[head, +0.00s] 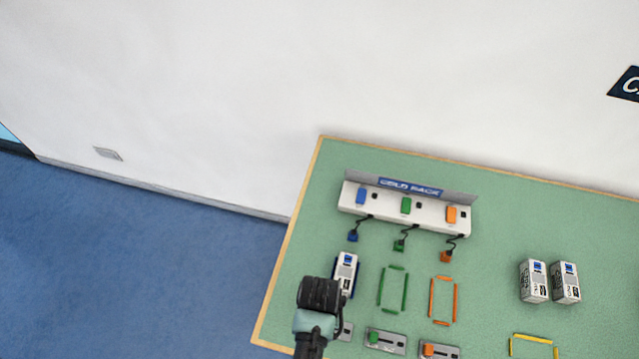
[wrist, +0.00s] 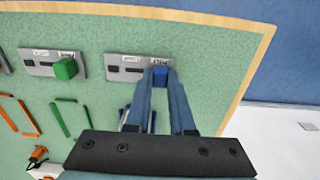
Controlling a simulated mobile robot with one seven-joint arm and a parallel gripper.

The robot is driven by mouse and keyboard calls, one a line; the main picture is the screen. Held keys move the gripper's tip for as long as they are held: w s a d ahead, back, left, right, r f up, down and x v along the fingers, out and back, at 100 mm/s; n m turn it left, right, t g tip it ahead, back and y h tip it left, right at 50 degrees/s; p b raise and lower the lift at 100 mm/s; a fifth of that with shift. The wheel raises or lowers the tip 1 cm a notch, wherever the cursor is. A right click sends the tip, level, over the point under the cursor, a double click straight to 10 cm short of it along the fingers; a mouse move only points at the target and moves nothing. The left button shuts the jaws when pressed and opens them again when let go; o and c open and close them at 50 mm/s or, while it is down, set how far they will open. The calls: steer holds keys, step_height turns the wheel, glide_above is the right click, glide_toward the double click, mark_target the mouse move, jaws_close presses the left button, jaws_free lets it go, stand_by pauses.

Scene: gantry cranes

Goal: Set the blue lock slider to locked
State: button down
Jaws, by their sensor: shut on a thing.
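The blue lock slider (wrist: 160,76) is a small blue block on a grey plate (wrist: 125,72) in the wrist view. It sits at the right end of the plate's dark slot, with the empty slot to its left. Two small labels lie along the plate edge, too small to read surely. My gripper (wrist: 160,82) has a finger on each side of the block and is shut on it. In the head view my gripper (head: 320,293) covers the blue slider, and only part of its plate (head: 346,331) shows.
A green slider (head: 375,338) and an orange slider (head: 428,350) sit on neighbouring plates. A white case (head: 345,271) stands in the blue outline close to my gripper. The white rack (head: 400,213) with plugs and cords is behind. Two white cases (head: 533,283) stand at the right.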

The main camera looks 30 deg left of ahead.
mark_target(340, 330)
stand_by(0.8)
steer(key=shift+w+d+p, duration=0.15)
steer(key=shift+w+d, duration=0.1)
steer(key=shift+d, duration=0.45)
steer(key=shift+w+d+p, duration=0.15)
steer(key=shift+w+d, duration=0.05)
steer(key=shift+d, duration=0.55)
steer(key=shift+w+d+p, duration=0.15)
steer(key=shift+w+d, duration=0.1)
steer(key=shift+d, duration=0.45)
steer(key=c, duration=0.8)
jaws_free()
steer(key=shift+o, duration=0.2)
step_height(340, 330, up, 13)
